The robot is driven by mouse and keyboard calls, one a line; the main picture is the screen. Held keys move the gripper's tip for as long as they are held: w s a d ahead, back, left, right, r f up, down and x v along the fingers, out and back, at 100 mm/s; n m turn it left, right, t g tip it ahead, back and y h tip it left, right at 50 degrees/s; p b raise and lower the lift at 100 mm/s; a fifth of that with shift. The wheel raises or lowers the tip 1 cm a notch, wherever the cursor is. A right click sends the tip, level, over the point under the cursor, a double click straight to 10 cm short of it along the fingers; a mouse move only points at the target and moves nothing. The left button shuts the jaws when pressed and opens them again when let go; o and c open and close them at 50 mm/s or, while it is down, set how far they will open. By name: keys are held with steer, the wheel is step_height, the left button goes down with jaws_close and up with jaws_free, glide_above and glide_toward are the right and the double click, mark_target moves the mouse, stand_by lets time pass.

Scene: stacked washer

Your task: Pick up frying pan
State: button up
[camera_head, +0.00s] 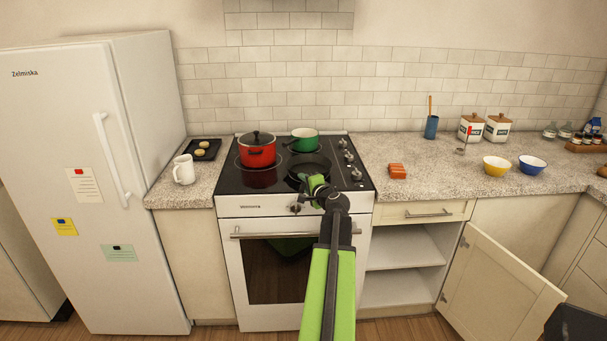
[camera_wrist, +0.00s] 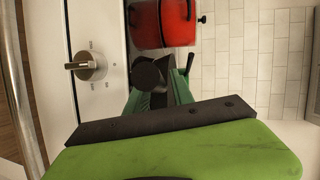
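The black frying pan (camera_head: 306,165) sits on the front right part of the black cooktop (camera_head: 240,183). Its handle is largely hidden behind my gripper. My green and black gripper (camera_head: 315,184) is at the near edge of the pan, above the front of the stove. In the wrist view my gripper (camera_wrist: 168,76) shows dark tips with something dark between or behind them. I cannot tell whether they touch or close on the pan handle.
A red lidded pot (camera_head: 257,149) stands left of the pan, and a green pot (camera_head: 304,140) behind it. The oven knob (camera_head: 296,208) is just below my gripper. Orange blocks (camera_head: 397,171) lie on the right counter. A lower cabinet door (camera_head: 490,285) stands open at right.

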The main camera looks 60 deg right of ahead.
steer(key=shift+w, duration=0.1)
steer(key=shift+r, duration=0.1)
jaws_close()
stand_by(1.2)
